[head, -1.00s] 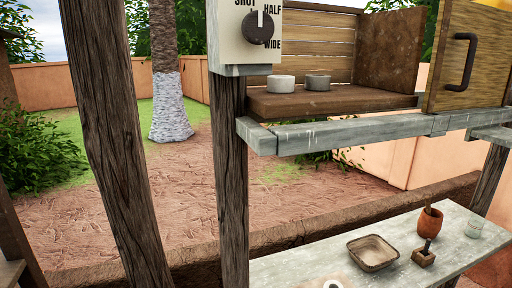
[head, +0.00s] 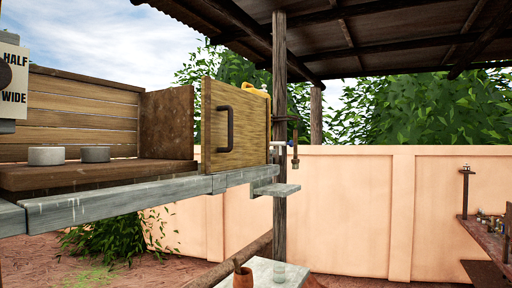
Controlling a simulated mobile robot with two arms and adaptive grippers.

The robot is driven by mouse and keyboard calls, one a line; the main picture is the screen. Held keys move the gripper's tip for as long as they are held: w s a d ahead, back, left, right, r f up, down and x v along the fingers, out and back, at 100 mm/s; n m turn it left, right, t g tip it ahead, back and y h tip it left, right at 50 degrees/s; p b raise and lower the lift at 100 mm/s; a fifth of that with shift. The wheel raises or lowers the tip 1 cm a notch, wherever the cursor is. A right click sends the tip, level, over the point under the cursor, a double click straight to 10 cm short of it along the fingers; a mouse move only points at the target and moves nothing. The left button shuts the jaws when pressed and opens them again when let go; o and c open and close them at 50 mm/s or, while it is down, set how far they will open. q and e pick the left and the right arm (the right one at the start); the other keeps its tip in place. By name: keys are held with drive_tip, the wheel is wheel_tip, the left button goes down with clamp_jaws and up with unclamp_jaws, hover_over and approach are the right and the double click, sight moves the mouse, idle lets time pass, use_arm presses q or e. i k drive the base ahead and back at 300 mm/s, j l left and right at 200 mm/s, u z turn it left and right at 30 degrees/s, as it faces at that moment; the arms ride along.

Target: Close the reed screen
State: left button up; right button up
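A straw-brown panel with a dark upright handle, which looks like the reed screen (head: 250,148), stands at the right end of a wooden compartment (head: 70,174) in the head view. The handle (head: 224,129) is on its left part. The compartment's front is open to the left of the panel, so its inside shows. Neither of my grippers is in view.
A grey ledge (head: 130,198) runs below the compartment. A dial board (head: 12,85) is cut off at the left edge. A post (head: 279,100) stands behind the panel. A lower table (head: 262,270) holds a clay pot (head: 243,278). A cluttered shelf (head: 490,240) is at far right.

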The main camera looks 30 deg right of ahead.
sight(235, 121)
drive_tip(key=z, duration=0.9)
drive_tip(key=i+l, duration=0.1)
